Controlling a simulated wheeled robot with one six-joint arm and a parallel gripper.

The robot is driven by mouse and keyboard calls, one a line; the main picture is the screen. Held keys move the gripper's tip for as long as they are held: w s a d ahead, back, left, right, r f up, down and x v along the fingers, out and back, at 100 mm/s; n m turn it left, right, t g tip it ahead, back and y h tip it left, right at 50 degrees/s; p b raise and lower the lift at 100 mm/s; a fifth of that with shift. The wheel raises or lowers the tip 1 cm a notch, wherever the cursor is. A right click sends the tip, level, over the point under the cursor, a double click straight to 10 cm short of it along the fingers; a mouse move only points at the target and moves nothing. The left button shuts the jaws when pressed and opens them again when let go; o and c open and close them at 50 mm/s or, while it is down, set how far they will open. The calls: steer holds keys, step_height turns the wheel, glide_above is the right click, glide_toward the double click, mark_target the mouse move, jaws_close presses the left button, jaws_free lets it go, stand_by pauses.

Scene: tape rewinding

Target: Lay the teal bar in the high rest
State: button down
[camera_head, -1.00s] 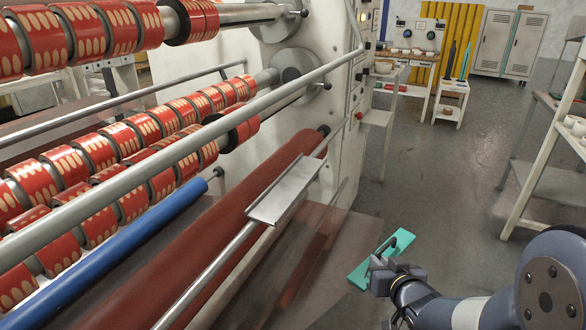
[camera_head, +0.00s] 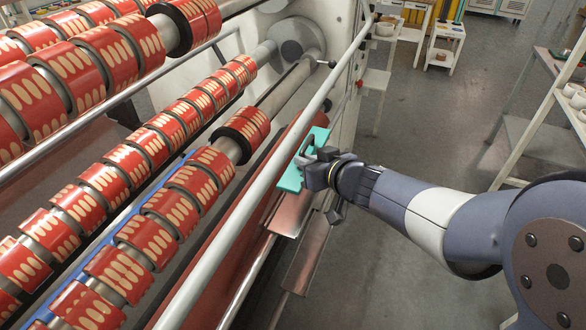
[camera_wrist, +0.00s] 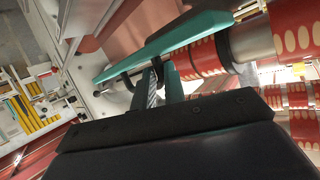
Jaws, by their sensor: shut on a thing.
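The teal bar (camera_head: 290,180) is held by my gripper (camera_head: 310,163) in the head view, in front of the machine's right end. It overlaps the long grey rail in the picture; I cannot tell whether they touch. The wrist view shows the bar (camera_wrist: 185,36) running across the top, tilted, with my gripper's fingers (camera_wrist: 155,88) shut on its underside part. A reddish, shiny plate (camera_head: 290,212) shows just below the bar, partly covered by it. I cannot tell for sure which part is the high rest.
A long grey rail (camera_head: 235,222) runs diagonally in front of shafts with red tape rolls (camera_head: 165,135). The machine's side wall (camera_head: 345,100) stands behind the bar. A shelf rack (camera_head: 545,125) is at the right. Floor between them is clear.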

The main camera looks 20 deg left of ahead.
steer(key=b, duration=0.3)
glide_above(304, 202)
step_height(304, 202, down, 4)
steer(key=shift+f, duration=0.1)
steer(key=shift+f+b, duration=1.15)
steer(key=shift+f, duration=1.65)
steer(key=c, duration=1.5)
jaws_free()
steer(key=shift+f, duration=0.15)
steer(key=shift+o, duration=0.2)
steer(key=shift+s+d+r, duration=0.1)
steer(key=shift+d+r, duration=0.1)
steer(key=shift+r, duration=0.05)
steer(key=p+v, duration=0.3)
steer(key=v, duration=0.8)
steer(key=shift+s+d, duration=0.25)
steer(key=shift+s, duration=0.05)
